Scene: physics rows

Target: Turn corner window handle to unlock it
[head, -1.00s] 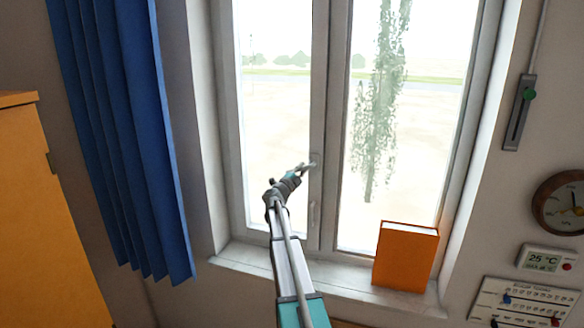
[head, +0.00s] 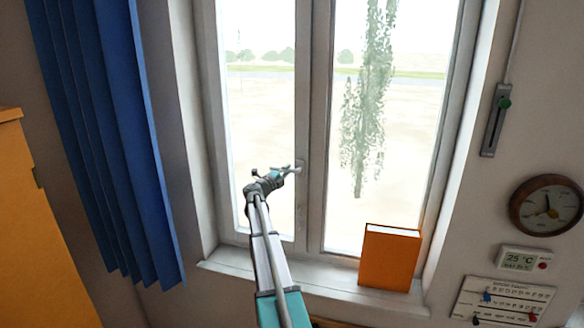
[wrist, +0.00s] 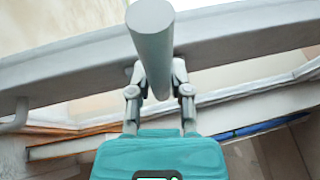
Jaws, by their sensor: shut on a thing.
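The window handle (head: 299,167), a pale grey bar, sits on the middle upright of the window (head: 310,110) in the head view. In the wrist view the handle (wrist: 151,45) is a thick round grey bar with its end toward the camera, running between my fingers. My gripper (head: 287,171) is at the handle in the head view, pointing right and slightly up. In the wrist view my gripper (wrist: 158,74) is shut on the handle, one finger on each side. The fingers partly hide the handle's far part. The window looks closed.
An orange book (head: 389,258) stands on the window sill (head: 330,291), right of my arm. A blue curtain (head: 105,140) hangs at the left. A clock (head: 546,205) and a thermostat (head: 524,260) are on the right wall. The sill left of the book is mostly clear.

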